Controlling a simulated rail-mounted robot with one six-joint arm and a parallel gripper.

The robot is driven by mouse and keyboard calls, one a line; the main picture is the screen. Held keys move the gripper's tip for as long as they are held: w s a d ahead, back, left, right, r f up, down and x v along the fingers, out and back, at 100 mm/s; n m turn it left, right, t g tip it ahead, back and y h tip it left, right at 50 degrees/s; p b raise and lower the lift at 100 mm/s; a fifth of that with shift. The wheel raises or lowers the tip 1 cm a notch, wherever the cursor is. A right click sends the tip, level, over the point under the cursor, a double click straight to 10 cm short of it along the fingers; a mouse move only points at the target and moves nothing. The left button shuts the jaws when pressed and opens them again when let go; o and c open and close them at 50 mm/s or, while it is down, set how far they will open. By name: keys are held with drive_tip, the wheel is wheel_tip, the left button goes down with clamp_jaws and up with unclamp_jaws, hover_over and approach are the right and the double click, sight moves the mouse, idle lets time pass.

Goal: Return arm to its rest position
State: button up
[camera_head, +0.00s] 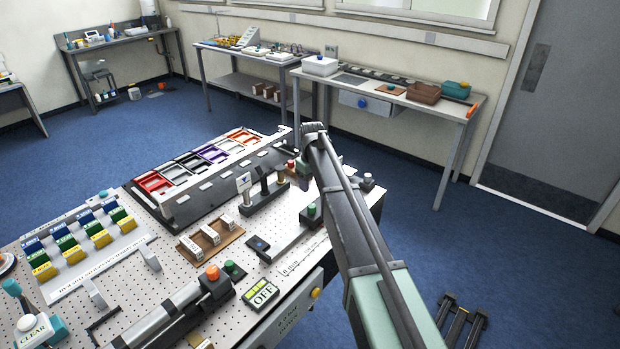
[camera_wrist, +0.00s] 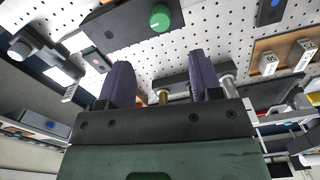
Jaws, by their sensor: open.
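My arm reaches from the lower right of the head view up over the right side of the pegboard table (camera_head: 130,265). My gripper (camera_wrist: 161,66) shows in the wrist view, with its two purple fingers spread apart. I see nothing held between them. In the head view, the arm mostly hides the gripper. A dark rack (camera_head: 265,197) with upright cylinders stands to the left of the arm. In the wrist view, a brass cylinder (camera_wrist: 163,97) and a grey cylinder (camera_wrist: 229,86) show beyond the fingers.
A tray of coloured bins (camera_head: 200,165) lies along the table's back. A wooden holder (camera_head: 208,242), an orange-knobbed cylinder (camera_head: 212,272) and an OFF display (camera_head: 261,292) stand nearer the front. A green button (camera_wrist: 160,18) shows close by in the wrist view. Open blue floor lies right of the table.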

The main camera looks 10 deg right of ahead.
drive_tip(key=s+f+m+b, duration=0.3)
drive_tip(key=s, duration=1.5)
drive_tip(key=s+f+m+b, duration=0.3)
drive_tip(key=s, duration=1.5)
